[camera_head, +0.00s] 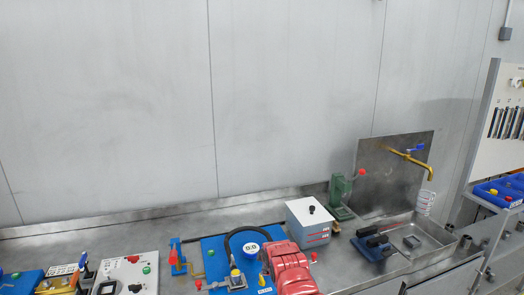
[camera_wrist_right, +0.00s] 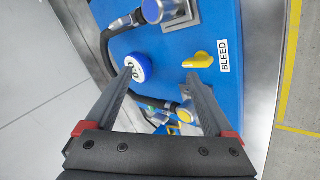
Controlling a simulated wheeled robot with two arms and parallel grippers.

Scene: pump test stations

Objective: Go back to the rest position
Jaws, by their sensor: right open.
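My right gripper (camera_wrist_right: 162,72) shows in the right wrist view with its two dark fingers spread apart and nothing between the tips. It is over a blue pump station plate (camera_wrist_right: 220,110). A round white and blue gauge (camera_wrist_right: 138,68) shows at the left fingertip, and a yellow lever (camera_wrist_right: 198,60) beside a BLEED label (camera_wrist_right: 223,56) is near the right fingertip. I cannot tell how far above the plate the fingers are. Neither gripper shows in the head view, and my left gripper is in no view.
On the steel bench are the blue plate (camera_head: 213,246) with a red pump (camera_head: 290,270), a grey box (camera_head: 308,222), a green press-like device (camera_head: 340,196) and a sink (camera_head: 432,240) with a brass tap (camera_head: 410,158). A wall (camera_head: 100,100) stands behind.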

